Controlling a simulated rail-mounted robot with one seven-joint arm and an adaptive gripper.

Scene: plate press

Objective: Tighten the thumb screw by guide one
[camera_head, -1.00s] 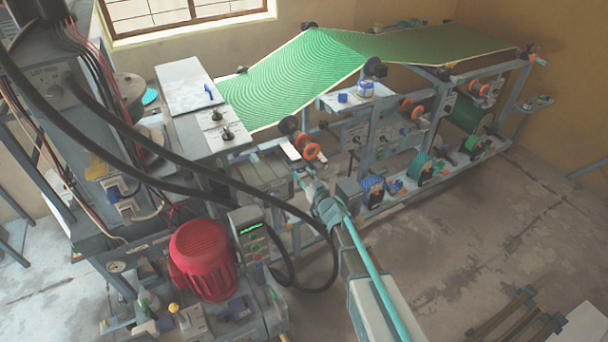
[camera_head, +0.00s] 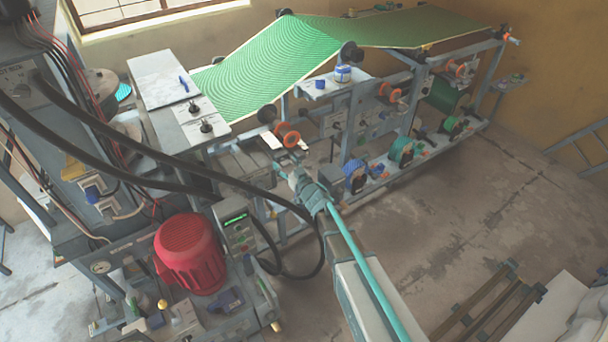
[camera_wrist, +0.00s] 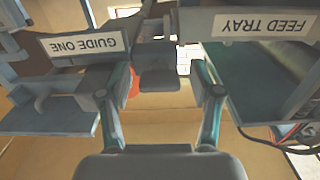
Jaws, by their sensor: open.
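The guide one label (camera_wrist: 84,45) is upside down at the upper left of the wrist view, on a grey bar. A dark grey, blocky piece (camera_wrist: 160,80) sits between my fingers, under a dark stem; it may be the thumb screw, but I cannot tell for sure. My gripper (camera_wrist: 160,92) is open, with one finger on each side of this piece and visible room around it. In the head view my gripper (camera_head: 283,172) is low at the press's near side, just below an orange-flanged roller (camera_head: 288,135). The thumb screw is too small to make out there.
The feed tray label (camera_wrist: 262,24) is on a bar at the right of the wrist view, close to my right finger. A black hose (camera_head: 312,262) loops close to my arm. A red motor (camera_head: 188,255) stands at lower left.

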